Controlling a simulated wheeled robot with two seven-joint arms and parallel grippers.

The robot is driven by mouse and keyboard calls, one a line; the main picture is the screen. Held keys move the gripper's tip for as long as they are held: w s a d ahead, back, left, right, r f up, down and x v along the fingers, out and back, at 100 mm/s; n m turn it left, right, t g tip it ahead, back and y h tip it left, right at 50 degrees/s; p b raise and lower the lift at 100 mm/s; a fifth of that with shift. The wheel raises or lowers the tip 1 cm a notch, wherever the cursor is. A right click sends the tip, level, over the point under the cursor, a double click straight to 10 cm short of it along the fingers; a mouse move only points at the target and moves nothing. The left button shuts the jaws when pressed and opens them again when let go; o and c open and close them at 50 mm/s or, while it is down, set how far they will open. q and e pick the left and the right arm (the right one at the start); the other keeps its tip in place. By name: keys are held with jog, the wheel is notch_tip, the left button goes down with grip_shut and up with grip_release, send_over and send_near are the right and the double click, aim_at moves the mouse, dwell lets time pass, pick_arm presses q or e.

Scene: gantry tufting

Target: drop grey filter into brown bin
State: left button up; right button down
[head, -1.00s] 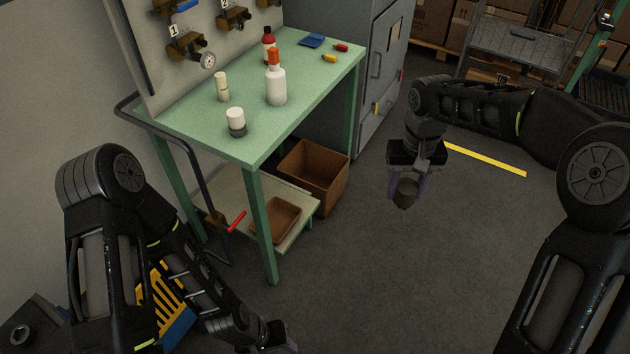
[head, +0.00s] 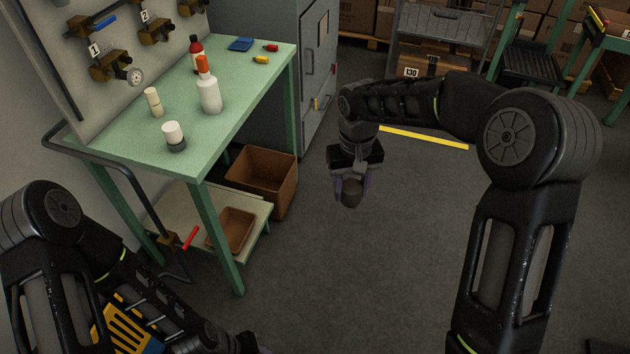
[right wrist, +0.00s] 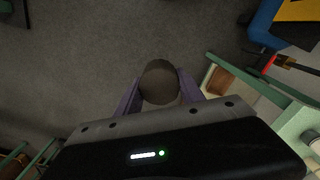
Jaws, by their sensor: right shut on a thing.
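The grey filter (head: 351,191) is a small dark cylinder, held off the floor. My right gripper (head: 352,188) is shut on it, with purple fingers on both sides. In the right wrist view the filter (right wrist: 159,82) shows end-on between the fingertips. The brown bin (head: 262,180) stands on the floor under the right end of the green bench, open at the top. My right gripper is to the right of the bin, apart from it. My left arm comes in at the lower left; its gripper lies at the bottom edge, mostly cut off.
The green bench (head: 150,125) holds a white bottle with an orange cap (head: 208,90), a red bottle and white containers. A smaller brown tray (head: 232,230) sits on its lower shelf. A grey cabinet (head: 316,70) stands behind. The floor between bin and gripper is clear.

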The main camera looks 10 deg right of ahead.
jog(key=s+f+b, duration=0.1)
jog(key=s+f, duration=0.1)
jog(key=f, duration=0.6)
jog(key=s+f+b, duration=0.1)
jog(key=f+b, duration=0.1)
jog(key=f, duration=0.6)
jog(key=shift+s, duration=0.35)
jog(key=shift+a, duration=0.1)
